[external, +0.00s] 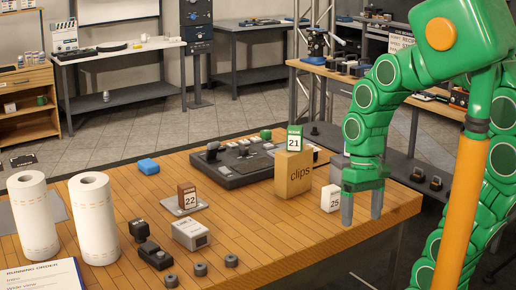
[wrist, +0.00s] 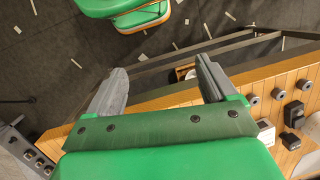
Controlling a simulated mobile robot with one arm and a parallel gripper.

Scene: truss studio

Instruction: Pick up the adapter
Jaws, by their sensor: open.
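My gripper (external: 362,216) is open and empty, pointing down near the right end of the wooden table. In the wrist view its two grey fingers (wrist: 161,68) are spread, with the table edge and dark floor beyond them. No label marks the adapter for certain. A small black block-shaped device (external: 155,254) lies at the table's front left and may be it; a second small black piece (external: 139,230) stands just behind it. Both are far to the left of my gripper. Black pieces also show at the right edge of the wrist view (wrist: 292,114).
A black console (external: 240,162) lies behind. A pale box (external: 191,234), small grey cylinders (external: 200,269) and paper rolls (external: 94,218) occupy the left. The front middle is clear.

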